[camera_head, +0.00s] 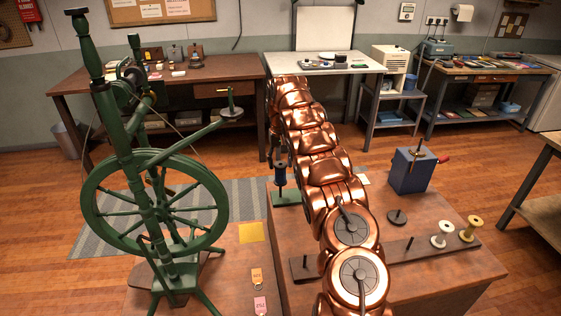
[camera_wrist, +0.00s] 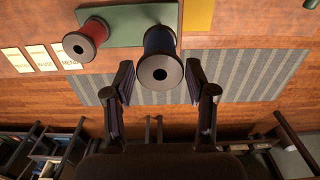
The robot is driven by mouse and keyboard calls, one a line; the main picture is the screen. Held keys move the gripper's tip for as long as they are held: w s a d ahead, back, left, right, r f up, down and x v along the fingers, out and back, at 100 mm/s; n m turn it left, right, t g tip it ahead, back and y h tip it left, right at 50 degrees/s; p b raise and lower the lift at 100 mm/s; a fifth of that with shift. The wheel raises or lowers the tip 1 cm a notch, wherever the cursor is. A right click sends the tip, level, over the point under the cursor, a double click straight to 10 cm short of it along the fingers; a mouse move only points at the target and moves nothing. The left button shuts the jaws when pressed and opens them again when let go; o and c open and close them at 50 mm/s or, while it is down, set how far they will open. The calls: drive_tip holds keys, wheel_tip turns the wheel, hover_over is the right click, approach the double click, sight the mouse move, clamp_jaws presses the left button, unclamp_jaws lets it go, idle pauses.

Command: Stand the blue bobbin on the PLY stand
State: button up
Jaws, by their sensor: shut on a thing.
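The blue bobbin (camera_wrist: 160,68) is between the two fingers of my gripper (camera_wrist: 158,88), which is shut on it. In the head view the blue bobbin (camera_head: 280,176) is upright below my gripper (camera_head: 281,160), at the green stand base (camera_head: 287,198). The green base (camera_wrist: 140,22) also shows in the wrist view, with a red bobbin (camera_wrist: 90,35) at its other end. I cannot tell whether the blue bobbin touches the base or hangs just above it. No PLY lettering is readable on the base, and my arm hides part of it in the head view.
A green spinning wheel (camera_head: 155,205) stands at the left. A blue box with a crank (camera_head: 411,170) is on the bench at the right. A wooden rack (camera_head: 400,250) carries a pale bobbin (camera_head: 441,234) and a yellow bobbin (camera_head: 470,229). A yellow card (camera_head: 251,232) lies left of my arm.

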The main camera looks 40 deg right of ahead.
sight(280, 176)
drive_tip(key=shift+f+b, duration=1.6)
drive_tip(key=shift+f, duration=1.75)
drive_tip(key=o, duration=0.9)
wheel_tip(280, 176, up, 8)
drive_tip(key=shift+f, duration=0.2)
drive_tip(key=shift+s, duration=0.1)
